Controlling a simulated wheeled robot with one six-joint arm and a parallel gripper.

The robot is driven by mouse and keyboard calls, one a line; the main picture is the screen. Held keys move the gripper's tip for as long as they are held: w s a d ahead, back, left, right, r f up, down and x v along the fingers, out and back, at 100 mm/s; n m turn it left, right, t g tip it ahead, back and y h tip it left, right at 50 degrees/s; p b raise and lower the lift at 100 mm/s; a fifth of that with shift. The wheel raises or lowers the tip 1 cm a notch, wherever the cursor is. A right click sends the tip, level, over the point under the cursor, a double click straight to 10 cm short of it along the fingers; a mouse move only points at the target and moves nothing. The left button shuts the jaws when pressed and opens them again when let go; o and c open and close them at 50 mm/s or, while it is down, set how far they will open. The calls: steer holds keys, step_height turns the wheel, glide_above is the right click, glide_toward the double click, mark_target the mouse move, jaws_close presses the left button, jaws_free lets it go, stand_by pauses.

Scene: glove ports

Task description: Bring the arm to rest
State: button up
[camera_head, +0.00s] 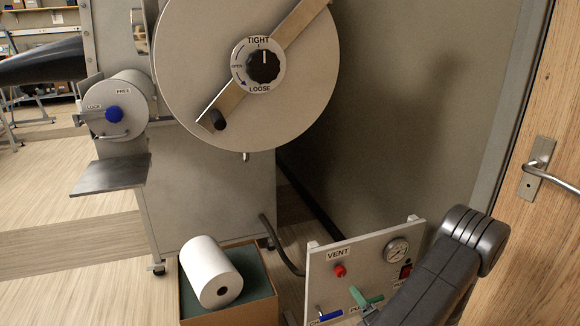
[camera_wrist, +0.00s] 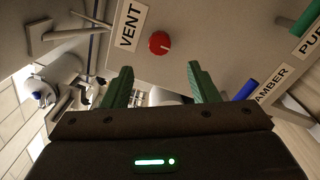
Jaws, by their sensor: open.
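My gripper (camera_wrist: 158,70) shows in the wrist view with its two green fingers spread apart. Nothing is between them. The fingers are near the VENT panel (camera_wrist: 215,35), with the red knob (camera_wrist: 160,43) beyond the gap between their tips; I see no contact. In the head view my dark arm (camera_head: 440,275) reaches in from the lower right, in front of the right part of the panel (camera_head: 320,275). I cannot make out the gripper itself there.
The panel carries a red knob (camera_head: 340,271), a blue handle (camera_head: 328,314), a green handle (camera_head: 362,298) and a gauge (camera_head: 397,251). A box (camera_head: 193,303) with a white roll (camera_head: 210,270) stands left of it. A wooden door (camera_head: 545,240) is at right.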

mark_target(342, 275)
steer(key=b+x, duration=0.1)
steer(key=x, duration=0.9)
steer(key=shift+s+a, duration=0.1)
steer(key=shift+s+f+n+b, duration=0.15)
steer(key=shift+n+b, duration=0.45)
steer(key=shift+n, duration=0.3)
steer(key=n+b, duration=0.3)
steer(key=n, duration=0.2)
steer(key=n+b, duration=0.2)
steer(key=n, duration=0.2)
steer(key=n+b, duration=0.2)
steer(key=n, duration=0.2)
steer(key=shift+g+y, duration=0.3)
steer(key=shift+s+d+r, duration=0.25)
steer(key=shift+s+d, duration=0.35)
steer(key=shift+s, duration=0.6)
